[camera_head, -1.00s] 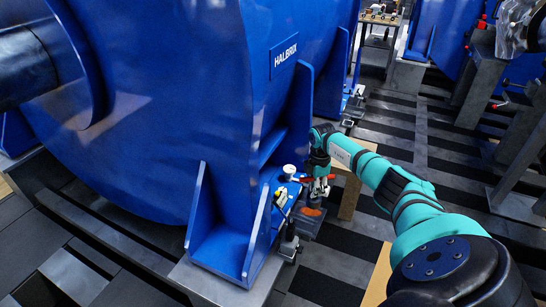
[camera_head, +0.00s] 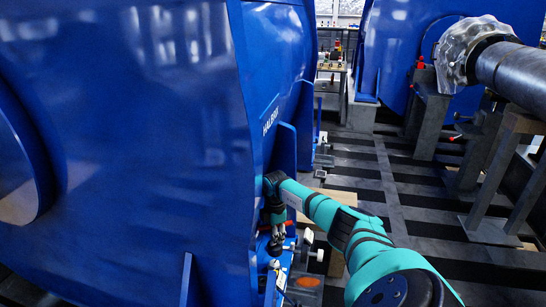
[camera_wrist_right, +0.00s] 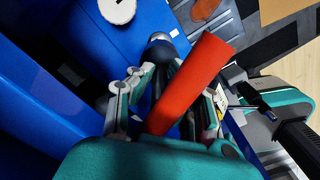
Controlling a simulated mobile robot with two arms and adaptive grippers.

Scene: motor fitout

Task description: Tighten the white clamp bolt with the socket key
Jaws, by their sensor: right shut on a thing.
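My right gripper (camera_head: 275,243) is low beside the large blue motor housing, pointing down. In the right wrist view its fingers (camera_wrist_right: 165,100) are closed around the socket key, whose orange-red handle (camera_wrist_right: 195,80) slants across the middle. A dark shaft and a metal end (camera_wrist_right: 160,39) lie beyond the handle; I cannot tell whether that end touches anything. A white round head (camera_wrist_right: 118,9), which looks like the white clamp bolt, is at the top of the wrist view, apart from the fingers. In the head view the arm and gripper make the key hard to see. My left gripper is out of view.
The blue motor housing (camera_head: 130,150) fills the left side close to my right arm. Another blue housing (camera_head: 425,45), a grey shaft (camera_head: 515,75) and metal stands (camera_head: 432,115) are at the right. The striped floor (camera_head: 385,180) between them is mostly clear.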

